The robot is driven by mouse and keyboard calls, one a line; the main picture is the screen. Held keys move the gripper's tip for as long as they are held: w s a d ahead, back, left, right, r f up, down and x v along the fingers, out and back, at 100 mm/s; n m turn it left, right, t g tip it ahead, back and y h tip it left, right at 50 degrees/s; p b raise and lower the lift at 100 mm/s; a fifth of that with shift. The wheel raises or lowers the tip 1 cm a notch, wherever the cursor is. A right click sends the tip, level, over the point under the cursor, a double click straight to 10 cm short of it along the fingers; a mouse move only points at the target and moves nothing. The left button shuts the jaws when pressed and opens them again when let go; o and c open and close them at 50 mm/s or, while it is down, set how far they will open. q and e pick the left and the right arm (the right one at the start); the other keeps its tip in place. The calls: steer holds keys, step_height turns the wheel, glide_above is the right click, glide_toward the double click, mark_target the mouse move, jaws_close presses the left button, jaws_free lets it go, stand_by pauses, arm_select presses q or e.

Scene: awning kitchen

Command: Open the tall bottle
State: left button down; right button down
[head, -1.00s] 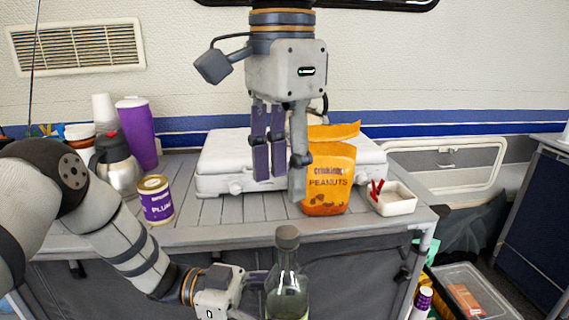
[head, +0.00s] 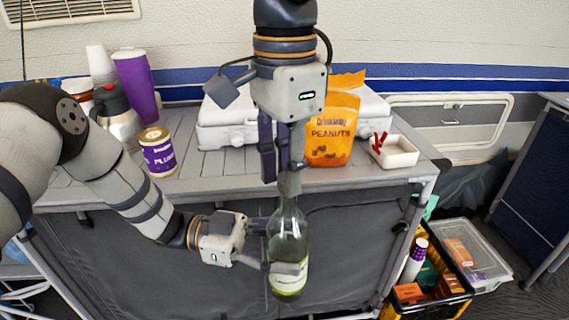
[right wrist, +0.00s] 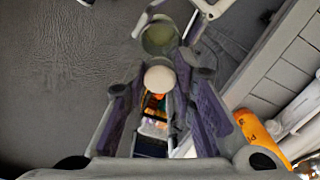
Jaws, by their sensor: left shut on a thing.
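The tall bottle (head: 288,238) is green glass with a pale label and a grey cap (head: 290,184). It stands upright in the air in front of the table. My left gripper (head: 272,246) is shut on the bottle's body from the left. My right gripper (head: 284,178) points down from above, its fingertips at cap height. In the right wrist view, the pale round cap (right wrist: 160,78) lies between the two spread fingers (right wrist: 160,98), with gaps on both sides. The greenish bottle body (right wrist: 159,37) shows beyond it. In the head view a finger partly hides the cap.
A filled crate (head: 450,300) is on the floor at right.

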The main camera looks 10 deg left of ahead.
steer(key=n, duration=0.4)
steer(key=shift+r, duration=0.1)
steer(key=n, duration=0.7)
steer(key=shift+d, duration=0.15)
steer(key=n, duration=0.6)
steer(key=shift+d+n, duration=0.15)
steer(key=shift+n, duration=0.25)
steer(key=n, duration=0.4)
steer(key=shift+d, duration=0.1)
steer(key=n, duration=0.6)
steer(key=shift+w+n, duration=0.2)
steer(key=shift+n, duration=0.2)
steer(key=n, duration=0.7)
steer(key=shift+w+n, duration=0.15)
steer(key=shift+n, duration=0.25)
steer(key=shift+r, duration=0.1)
